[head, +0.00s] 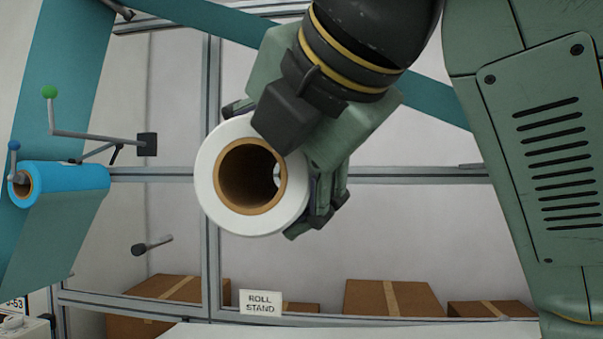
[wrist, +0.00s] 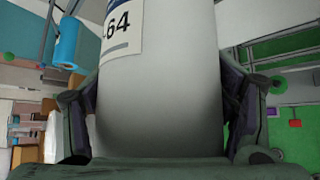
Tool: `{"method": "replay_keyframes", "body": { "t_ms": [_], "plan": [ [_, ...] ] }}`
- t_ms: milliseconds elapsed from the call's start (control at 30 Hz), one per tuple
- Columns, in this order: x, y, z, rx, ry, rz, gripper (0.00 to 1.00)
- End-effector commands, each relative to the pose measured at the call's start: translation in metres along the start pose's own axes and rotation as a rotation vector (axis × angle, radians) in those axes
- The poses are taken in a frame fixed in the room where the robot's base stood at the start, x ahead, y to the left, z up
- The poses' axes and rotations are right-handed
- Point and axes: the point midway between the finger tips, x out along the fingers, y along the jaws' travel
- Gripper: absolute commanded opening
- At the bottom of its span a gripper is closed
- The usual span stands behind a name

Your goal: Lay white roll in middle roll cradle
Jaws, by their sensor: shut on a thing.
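The white roll (head: 215,187) has a brown cardboard core and is held up in the air in the head view, its open end facing the camera. My gripper (head: 320,205) is shut on it from the right. In the wrist view the white roll (wrist: 160,110) fills the middle, with a printed label ending in 64 near its top. My gripper's fingers (wrist: 160,120) press on both sides of it.
A blue roll (head: 75,180) sits on a spindle at the left, with a green-knobbed lever (head: 50,110) above it. A "ROLL STAND" sign (head: 260,302) stands at the bottom. Cardboard boxes (head: 392,297) lie behind the grey frame (head: 211,220). Open air surrounds the held roll's left and underside.

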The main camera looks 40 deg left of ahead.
Motion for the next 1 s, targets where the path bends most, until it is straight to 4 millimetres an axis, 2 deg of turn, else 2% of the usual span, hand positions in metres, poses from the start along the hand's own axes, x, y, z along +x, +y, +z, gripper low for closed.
{"method": "replay_keyframes", "body": {
  "t_ms": [433,1000],
  "plan": [
    [-0.012,0.001,-0.012,0.0,-0.001,0.001,0.53],
    [-0.018,0.001,-0.017,-0.001,-0.001,0.002,0.53]
  ]
}}
